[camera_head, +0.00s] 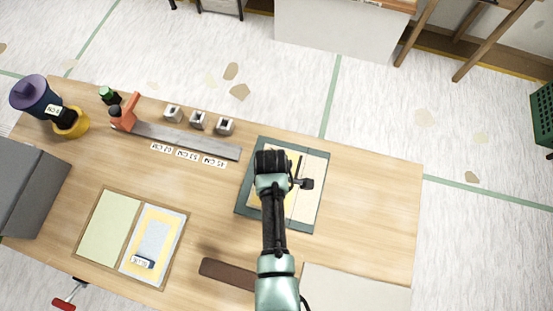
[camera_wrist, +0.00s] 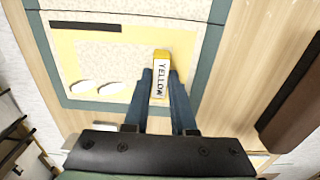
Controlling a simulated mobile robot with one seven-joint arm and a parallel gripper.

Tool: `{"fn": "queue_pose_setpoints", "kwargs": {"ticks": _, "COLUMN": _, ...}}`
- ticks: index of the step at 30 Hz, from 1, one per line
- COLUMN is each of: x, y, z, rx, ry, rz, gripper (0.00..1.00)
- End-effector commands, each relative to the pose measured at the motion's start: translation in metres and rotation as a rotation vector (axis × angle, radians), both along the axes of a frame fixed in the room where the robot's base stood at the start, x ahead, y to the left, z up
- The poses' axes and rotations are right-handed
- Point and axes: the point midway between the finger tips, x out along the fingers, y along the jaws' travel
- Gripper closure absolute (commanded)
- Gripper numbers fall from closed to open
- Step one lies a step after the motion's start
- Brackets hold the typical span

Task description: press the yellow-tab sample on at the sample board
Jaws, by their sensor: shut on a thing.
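The sample board (camera_head: 240,208) lies on the wooden table, with a dark green rim and pale panels. Its rim also shows in the wrist view (camera_wrist: 47,62). My gripper (camera_wrist: 161,78) is over the board, its two blue fingers shut on the upright yellow tab (camera_wrist: 160,75) marked "YELLOW". The yellow-tab sample (camera_wrist: 130,48) is a sheet with yellow and speckled cream areas, over one board panel. I cannot tell whether it is pressed flat. In the head view my arm hides the tab and fingertips.
A tray (camera_head: 101,190) with two sheets lies at the left front. A long scraper-like tool (camera_head: 185,138) and several small metal blocks (camera_head: 197,121) are left of the board. A brown bar (camera_head: 229,273) lies in front. The table right of the board is clear.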

Motion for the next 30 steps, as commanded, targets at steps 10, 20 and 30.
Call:
{"fn": "queue_pose_setpoints", "kwargs": {"ticks": 10, "x": -0.001, "y": 0.000, "z": -0.002, "rx": 0.000, "ry": 0.003, "rz": 0.000, "gripper": 0.51}}
{"fn": "queue_pose_setpoints", "kwargs": {"ticks": 20, "x": -0.001, "y": 0.000, "z": -0.001, "rx": 0.001, "ry": 0.002, "rz": 0.000, "gripper": 0.41}}
{"fn": "queue_pose_setpoints", "kwargs": {"ticks": 30, "x": 0.000, "y": 0.000, "z": 0.036, "rx": 0.000, "ry": -0.002, "rz": 0.000, "gripper": 0.41}}
